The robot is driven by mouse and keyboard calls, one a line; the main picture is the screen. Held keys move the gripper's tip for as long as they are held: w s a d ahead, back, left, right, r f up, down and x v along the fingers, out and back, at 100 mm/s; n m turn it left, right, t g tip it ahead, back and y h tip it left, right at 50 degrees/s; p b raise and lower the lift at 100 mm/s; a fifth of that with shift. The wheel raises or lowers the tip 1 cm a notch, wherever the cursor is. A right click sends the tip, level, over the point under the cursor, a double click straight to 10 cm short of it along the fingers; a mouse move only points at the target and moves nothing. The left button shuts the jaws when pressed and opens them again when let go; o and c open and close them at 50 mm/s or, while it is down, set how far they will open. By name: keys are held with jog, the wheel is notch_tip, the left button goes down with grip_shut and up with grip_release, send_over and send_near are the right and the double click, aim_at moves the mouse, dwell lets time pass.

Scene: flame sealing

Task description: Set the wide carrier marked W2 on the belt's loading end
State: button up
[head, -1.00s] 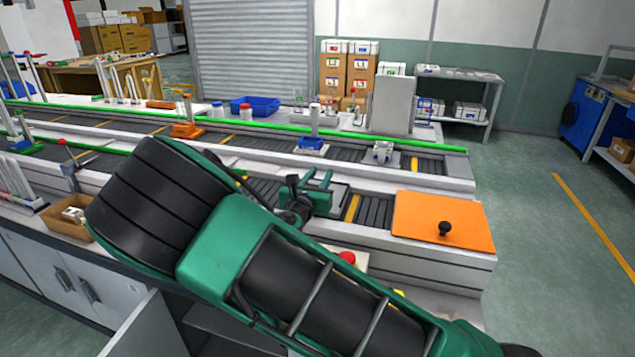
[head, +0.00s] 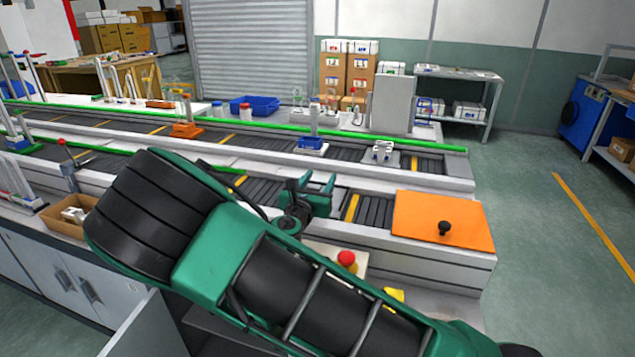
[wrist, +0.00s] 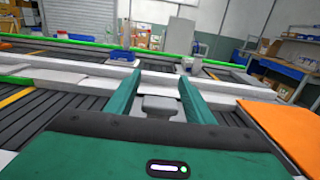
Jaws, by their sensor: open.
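My gripper (head: 322,190) is open above the near belt (head: 376,210), left of the orange cover. Its two green fingers also stand apart in the wrist view (wrist: 157,88). A small grey block (wrist: 160,105) shows between them, low down; I cannot tell whether it is the wide carrier. No W2 mark is readable in either view. On the far belt (head: 345,154) stand an orange carrier (head: 187,129), a blue carrier (head: 312,145) with an upright piece, and a pale grey carrier (head: 383,151). My arm hides part of the near belt.
An orange cover (head: 442,222) with a black knob lies at the near belt's right end. A red button (head: 346,258) is in front. A cardboard box (head: 66,216) sits at left, and a blue bin (head: 255,106) stands behind the far belt.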

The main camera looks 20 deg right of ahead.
jog(key=v, duration=1.2)
